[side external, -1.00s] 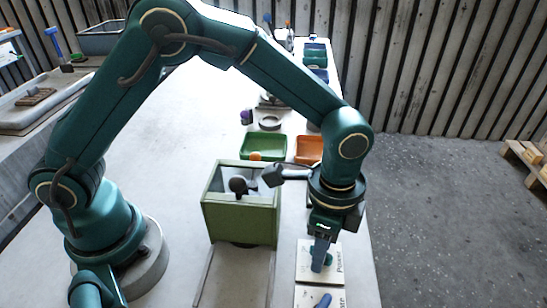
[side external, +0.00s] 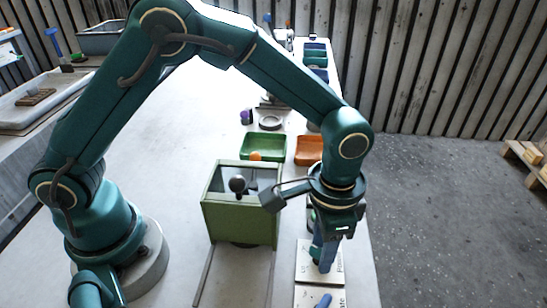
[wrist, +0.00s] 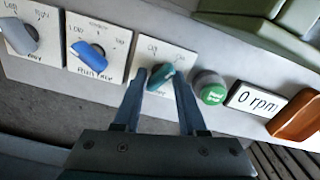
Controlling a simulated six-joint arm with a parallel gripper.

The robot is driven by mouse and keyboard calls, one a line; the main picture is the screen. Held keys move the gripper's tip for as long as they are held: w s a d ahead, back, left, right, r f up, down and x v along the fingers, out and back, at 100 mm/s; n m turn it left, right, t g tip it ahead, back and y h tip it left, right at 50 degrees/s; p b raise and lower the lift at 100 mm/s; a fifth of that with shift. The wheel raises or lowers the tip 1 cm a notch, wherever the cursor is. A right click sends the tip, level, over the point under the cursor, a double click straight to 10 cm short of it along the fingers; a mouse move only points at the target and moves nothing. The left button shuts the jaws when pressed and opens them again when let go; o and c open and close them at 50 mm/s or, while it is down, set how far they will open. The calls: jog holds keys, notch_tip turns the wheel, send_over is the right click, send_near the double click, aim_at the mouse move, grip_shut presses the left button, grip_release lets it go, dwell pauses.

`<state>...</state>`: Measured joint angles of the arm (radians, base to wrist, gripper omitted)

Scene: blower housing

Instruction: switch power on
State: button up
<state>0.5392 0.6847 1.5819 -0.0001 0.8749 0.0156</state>
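In the side view my gripper (side external: 323,258) points down at the power plate (side external: 305,262) and hides the knob.
Beside the power plate are a blue knob (wrist: 90,56), a grey knob (wrist: 18,36), a green button (wrist: 212,92) and a display reading 0 rpm (wrist: 258,100). A green box (side external: 240,220) stands left of my gripper. Green (side external: 263,147) and orange (side external: 309,150) trays lie behind.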

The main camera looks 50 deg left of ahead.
jog(key=m, duration=0.2)
jog(key=shift+s+a+r+m, duration=0.1)
jog(key=shift+s+r+m, duration=0.1)
jog(key=shift+m, duration=0.2)
jog(key=shift+r+m, duration=0.3)
jog(key=shift+m, duration=0.7)
jog(key=m, duration=0.1)
jog(key=r+m, duration=0.1)
jog(key=m, duration=0.1)
jog(key=shift+r, duration=0.25)
jog(key=shift+w+r+m, duration=0.15)
jog(key=shift+r+m, duration=0.45)
jog(key=shift+m, duration=0.3)
jog(key=shift+f, duration=1.25)
jog(key=shift+r+n, duration=0.1)
jog(key=shift+n, duration=0.5)
jog(key=shift+f, duration=0.7)
